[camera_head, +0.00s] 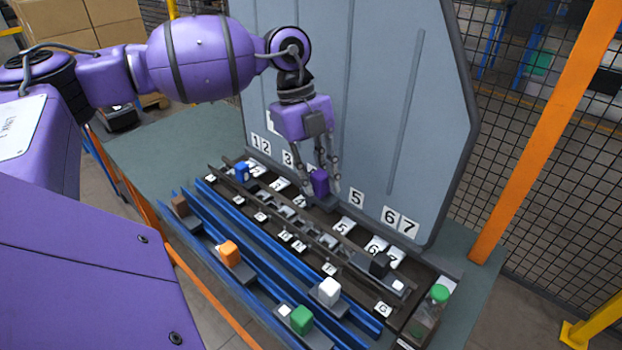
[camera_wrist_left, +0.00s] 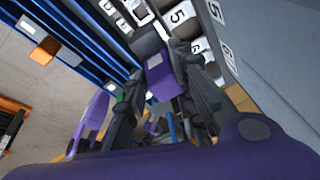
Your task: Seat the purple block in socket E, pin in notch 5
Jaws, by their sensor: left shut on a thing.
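My left gripper (camera_head: 322,180) is shut on the purple block (camera_head: 319,183) over the dark socket fixture (camera_head: 258,201), near its back side between the 3 and 5 number plates. The purple block also shows between the fingers in the left wrist view (camera_wrist_left: 163,76). A dark base piece shows just below or beside the block. I cannot tell whether the block touches the fixture, and its pin is hidden. The number 5 plate (camera_head: 357,198) stands on the grey panel, right of the gripper. My right gripper is not in view.
A blue block (camera_head: 242,171) and a black block (camera_head: 380,264) sit on the fixture. Brown (camera_head: 180,206), orange (camera_head: 230,253), white (camera_head: 329,291) and green (camera_head: 301,319) blocks stand along the blue rails. The tall grey panel (camera_head: 375,100) rises behind.

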